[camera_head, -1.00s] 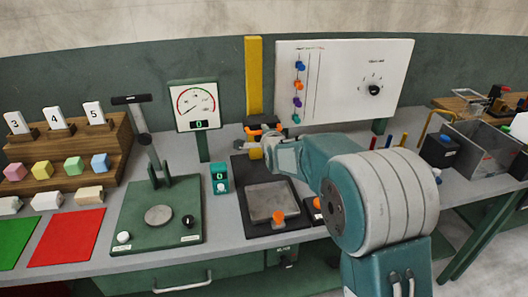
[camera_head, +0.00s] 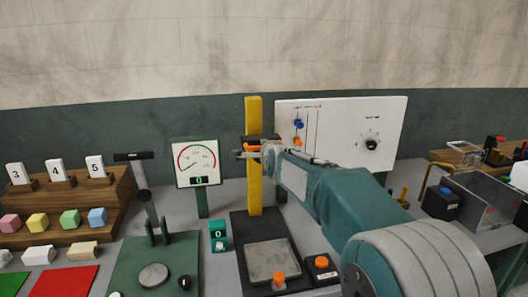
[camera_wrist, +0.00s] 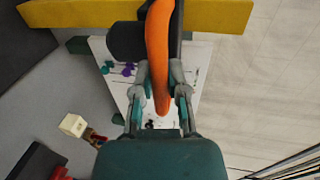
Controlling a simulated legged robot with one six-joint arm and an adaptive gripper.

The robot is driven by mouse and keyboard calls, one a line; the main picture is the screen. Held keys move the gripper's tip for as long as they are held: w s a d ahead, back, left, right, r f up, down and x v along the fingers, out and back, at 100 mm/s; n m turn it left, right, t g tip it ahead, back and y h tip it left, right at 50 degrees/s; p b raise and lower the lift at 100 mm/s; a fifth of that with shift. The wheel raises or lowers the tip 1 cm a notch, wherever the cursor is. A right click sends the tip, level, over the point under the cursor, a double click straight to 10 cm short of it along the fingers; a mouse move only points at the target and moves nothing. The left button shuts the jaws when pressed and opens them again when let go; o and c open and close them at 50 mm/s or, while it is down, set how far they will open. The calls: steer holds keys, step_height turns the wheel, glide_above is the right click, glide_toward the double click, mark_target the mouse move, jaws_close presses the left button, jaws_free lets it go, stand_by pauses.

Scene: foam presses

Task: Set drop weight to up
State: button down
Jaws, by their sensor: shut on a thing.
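The drop weight is a dark block (camera_head: 262,138) on the upright yellow column (camera_head: 254,185). It sits in the upper half of the column, below its top, well above the grey plate (camera_head: 272,262). Its orange handle (camera_head: 250,147) sticks out in front. In the wrist view the handle (camera_wrist: 158,55) runs between the two fingers, and the dark block (camera_wrist: 127,42) lies beside the yellow column (camera_wrist: 215,14). My gripper (camera_head: 265,152) is shut on the orange handle. My gripper and arm hide part of the block in the head view.
A white panel (camera_head: 390,125) with a dial and coloured knobs stands close behind my arm. A gauge (camera_head: 196,163) stands left of the column.

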steer(key=shift+d+r, duration=0.1)
steer(key=shift+r, duration=0.5)
steer(key=c, duration=0.6)
jaws_free()
steer(key=shift+c, duration=0.2)
steer(key=shift+f, duration=0.2)
steer(key=v, duration=1.1)
steer(key=shift+s, duration=0.45)
steer(key=shift+d+f, duration=0.15)
